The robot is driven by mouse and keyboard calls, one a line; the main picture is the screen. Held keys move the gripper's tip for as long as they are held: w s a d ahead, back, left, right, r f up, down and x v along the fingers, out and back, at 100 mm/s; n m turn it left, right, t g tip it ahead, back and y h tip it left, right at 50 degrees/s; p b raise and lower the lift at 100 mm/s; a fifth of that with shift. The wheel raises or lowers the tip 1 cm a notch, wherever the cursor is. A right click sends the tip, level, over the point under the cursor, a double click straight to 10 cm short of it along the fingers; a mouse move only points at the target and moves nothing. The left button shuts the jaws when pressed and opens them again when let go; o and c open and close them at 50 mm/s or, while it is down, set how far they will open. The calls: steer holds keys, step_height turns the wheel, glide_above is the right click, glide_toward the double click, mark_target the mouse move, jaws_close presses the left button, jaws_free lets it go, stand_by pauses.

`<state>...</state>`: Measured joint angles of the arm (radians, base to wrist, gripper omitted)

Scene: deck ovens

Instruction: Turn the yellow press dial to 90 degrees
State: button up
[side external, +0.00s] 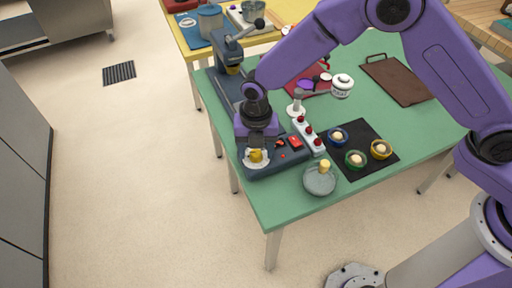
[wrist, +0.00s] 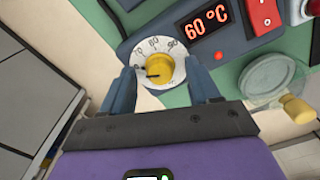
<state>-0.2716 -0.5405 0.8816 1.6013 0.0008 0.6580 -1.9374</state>
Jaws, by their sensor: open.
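The yellow press dial (wrist: 159,71) sits on a round white scale plate on the front of the dark blue press base (side external: 265,168). Its scale shows 60, a 70 or similar mark, and further numbers partly hard to read. A black pointer line on the dial points left in the wrist view. The red display (wrist: 207,27) reads 60 °C. My gripper (wrist: 165,85) is open, with one finger on each side of the dial plate. In the side view the yellow dial (side external: 255,155) shows just below my gripper. Whether the fingers touch the dial is not clear.
Red buttons (side external: 295,142) and a row of red-knobbed controls (side external: 308,136) are right of the dial. A glass dish with a yellow knob (side external: 320,180) stands near the table's front edge. A black mat (side external: 362,128) holds several small bowls. A brown tray (side external: 397,80) lies behind.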

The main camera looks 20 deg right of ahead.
steer(key=c, duration=1)
steer(key=shift+c, duration=0.2)
steer(key=shift+m, duration=0.4)
steer(key=m, duration=1)
steer(key=shift+m, duration=0.4)
steer(key=m, duration=0.5)
steer(key=shift+m, duration=0.3)
steer(key=m, duration=0.5)
steer(key=shift+m, duration=0.6)
